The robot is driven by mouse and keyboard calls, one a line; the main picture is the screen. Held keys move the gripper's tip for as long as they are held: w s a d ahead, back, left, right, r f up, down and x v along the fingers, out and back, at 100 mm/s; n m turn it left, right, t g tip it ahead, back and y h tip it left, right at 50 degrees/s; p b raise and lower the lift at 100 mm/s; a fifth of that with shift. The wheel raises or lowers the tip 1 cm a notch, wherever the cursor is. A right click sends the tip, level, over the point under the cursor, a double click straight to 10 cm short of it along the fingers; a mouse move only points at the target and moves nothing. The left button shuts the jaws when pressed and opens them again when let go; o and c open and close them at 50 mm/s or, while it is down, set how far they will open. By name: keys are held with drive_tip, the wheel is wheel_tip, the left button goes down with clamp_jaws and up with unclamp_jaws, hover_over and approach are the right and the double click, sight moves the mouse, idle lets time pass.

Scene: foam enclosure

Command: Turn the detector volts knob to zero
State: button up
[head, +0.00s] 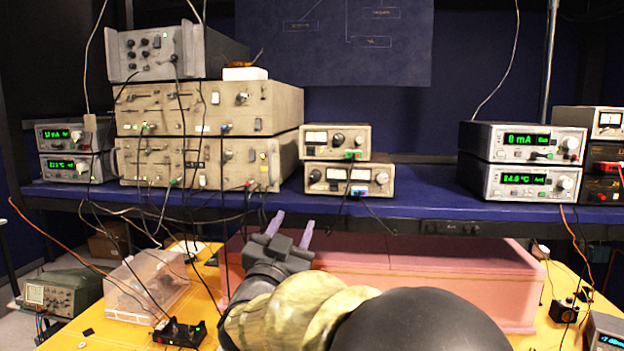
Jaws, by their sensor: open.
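I cannot tell which knob is the detector volts knob, as the panel lettering is too small to read. Two small beige meter units are stacked on the blue shelf; the upper unit (323,153) and the lower unit (334,190) each have a meter window and dark knobs. On the right, two stacked grey units, the upper (507,156) with a green mA readout and the lower (505,194) with a green °C readout, have round knobs at their right. My gripper (291,229) is open and empty, its two pale purple fingers pointing up below the shelf's front edge, left of centre.
Large beige rack units (210,110) and a grey unit (150,62) are stacked at left, with cables hanging in front. A pink foam block (430,275) lies on the yellow table behind my arm. A clear plastic box (150,285) stands at left. The shelf's middle (425,190) is clear.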

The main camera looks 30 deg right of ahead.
sight(314, 179)
drive_tip(key=p+x, duration=0.7)
drive_tip(key=x, duration=0.6)
drive_tip(key=shift+r, duration=0.25)
drive_tip(key=shift+w+d, duration=0.5)
drive_tip(key=shift+w, duration=0.05)
clamp_jaws()
